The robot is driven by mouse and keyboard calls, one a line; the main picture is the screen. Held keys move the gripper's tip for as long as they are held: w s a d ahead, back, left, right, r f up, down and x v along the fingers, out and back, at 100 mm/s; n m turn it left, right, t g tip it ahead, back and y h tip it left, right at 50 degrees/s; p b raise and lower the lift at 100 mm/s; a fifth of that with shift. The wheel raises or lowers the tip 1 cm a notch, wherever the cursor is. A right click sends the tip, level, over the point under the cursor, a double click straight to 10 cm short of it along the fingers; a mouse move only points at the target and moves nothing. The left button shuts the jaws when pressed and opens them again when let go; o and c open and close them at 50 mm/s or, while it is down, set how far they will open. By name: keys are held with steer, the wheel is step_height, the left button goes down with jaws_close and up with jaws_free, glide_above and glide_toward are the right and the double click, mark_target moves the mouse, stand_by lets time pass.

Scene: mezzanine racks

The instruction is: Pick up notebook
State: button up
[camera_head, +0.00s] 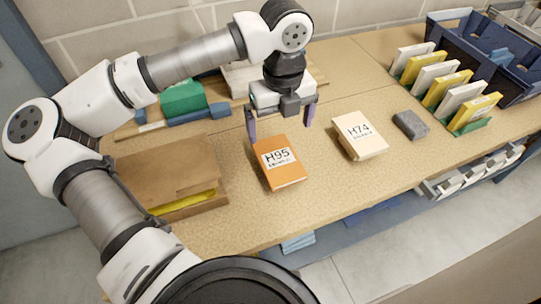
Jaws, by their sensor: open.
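An orange notebook (284,177) lies flat on the wooden tabletop, with a white label reading H95. A cream notebook or block (366,146) with a label reading H74 lies to its right. The task does not say which one is the notebook. My gripper (281,124) points down above the far edge of the orange notebook. Its two fingers are spread apart with nothing between them. I cannot tell exactly how high the fingertips are above the table.
A brown cardboard box (165,168) stands at left. A green object (184,97) and a blue tool (172,122) lie behind it. A grey block (410,124), upright yellow and white folders (474,112) and a dark blue bin (490,57) are at right. Free tabletop lies in front.

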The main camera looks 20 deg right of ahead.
glide_above(280, 161)
steer(key=f, duration=0.5)
steer(key=shift+w+f+p, duration=0.15)
steer(key=shift+w+p, duration=0.05)
steer(key=shift+p, duration=0.2)
steer(key=shift+s+f+p, duration=0.15)
steer(key=shift+f+p, duration=0.95)
steer(key=shift+f, duration=1.65)
steer(key=c, duration=1)
steer(key=shift+r, duration=0.15)
